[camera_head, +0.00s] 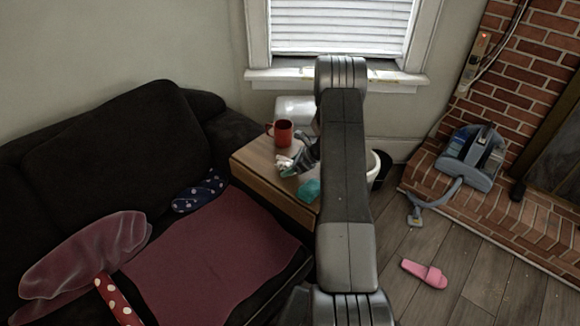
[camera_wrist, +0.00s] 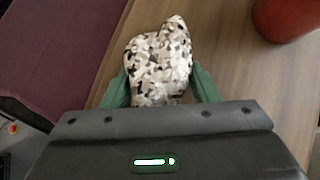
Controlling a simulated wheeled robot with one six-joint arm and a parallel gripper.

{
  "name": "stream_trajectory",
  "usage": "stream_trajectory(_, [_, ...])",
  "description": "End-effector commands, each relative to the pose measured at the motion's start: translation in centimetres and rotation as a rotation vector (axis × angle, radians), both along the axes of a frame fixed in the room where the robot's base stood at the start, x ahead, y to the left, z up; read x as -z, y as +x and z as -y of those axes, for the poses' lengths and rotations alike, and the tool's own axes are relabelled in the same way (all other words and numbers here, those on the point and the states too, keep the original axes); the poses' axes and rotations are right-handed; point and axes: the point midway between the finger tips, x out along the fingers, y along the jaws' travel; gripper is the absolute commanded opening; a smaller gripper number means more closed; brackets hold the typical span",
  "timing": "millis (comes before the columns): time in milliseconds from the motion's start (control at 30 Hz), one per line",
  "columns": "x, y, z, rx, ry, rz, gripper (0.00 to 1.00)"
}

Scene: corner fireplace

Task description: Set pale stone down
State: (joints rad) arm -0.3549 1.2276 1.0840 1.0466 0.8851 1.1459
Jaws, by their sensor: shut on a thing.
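The pale stone (camera_wrist: 158,62) is a lumpy piece speckled white, grey and dark brown. My gripper (camera_wrist: 160,88) is shut on it, with a green finger on either side. In the head view the stone (camera_head: 284,162) shows as a small pale patch at my gripper (camera_head: 289,170), over the wooden side table (camera_head: 252,163). My arm hides part of the table. I cannot tell whether the stone touches the tabletop.
A red mug (camera_head: 282,133) stands on the table behind the stone. A teal item (camera_head: 309,190) is at the table's front right. A dark sofa (camera_head: 110,140) is on the left. A pink slipper (camera_head: 425,273) and a blue-grey vacuum cleaner (camera_head: 472,155) are on the right.

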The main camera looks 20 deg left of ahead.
Motion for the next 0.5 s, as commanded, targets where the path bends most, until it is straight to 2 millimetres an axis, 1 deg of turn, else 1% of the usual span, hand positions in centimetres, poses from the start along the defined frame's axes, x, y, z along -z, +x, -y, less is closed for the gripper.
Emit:
stream_trajectory(100, [-0.11, 0.05, -0.02, 0.000, 0.001, 0.001, 0.14])
stream_trajectory(200, [0.24, 0.04, -0.03, 0.000, 0.001, 0.001, 0.14])
stream_trajectory(233, [0.23, 0.00, 0.01, 0.000, 0.000, 0.000, 0.58])
stream_trajectory(300, [0.16, 0.00, 0.01, 0.000, 0.000, 0.000, 0.72])
stream_trajectory(333, [0.16, -0.01, 0.01, 0.000, 0.000, 0.000, 0.76])
stream_trajectory(500, [0.16, 0.00, 0.00, 0.000, 0.000, 0.000, 0.76])
